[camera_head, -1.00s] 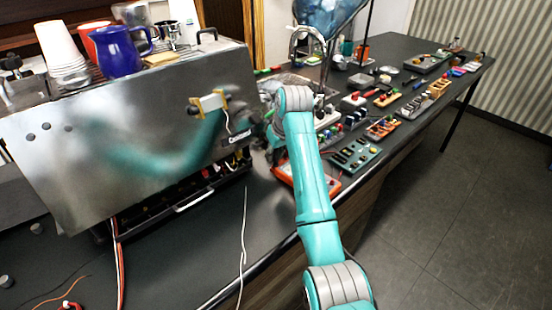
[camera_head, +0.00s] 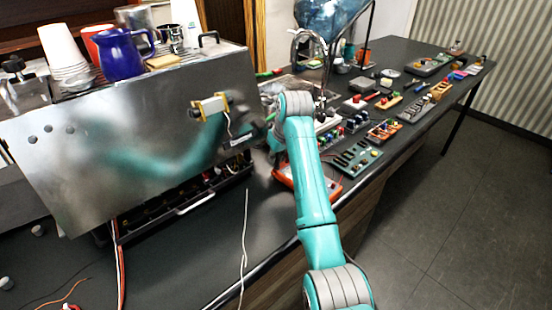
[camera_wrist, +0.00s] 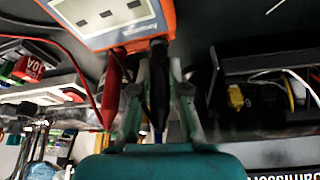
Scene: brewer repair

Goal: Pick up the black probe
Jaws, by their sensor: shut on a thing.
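In the wrist view my gripper (camera_wrist: 160,82) is shut on the black probe (camera_wrist: 158,62), which lies between its two fingers. The probe's upper end is against the orange multimeter (camera_wrist: 163,14). A red probe (camera_wrist: 112,92) is just left of my gripper, outside the fingers. In the head view the orange multimeter (camera_head: 331,191) is partly behind my teal arm on the bench. My gripper and the black probe cannot be made out there.
The steel brewer (camera_head: 110,140) stands at the left, with an open lower bay (camera_head: 190,195). Cups and a blue jug (camera_head: 122,55) stand on top. A tool panel (camera_head: 356,158) and several small parts fill the bench at right. A white wire (camera_head: 245,240) crosses the bench front.

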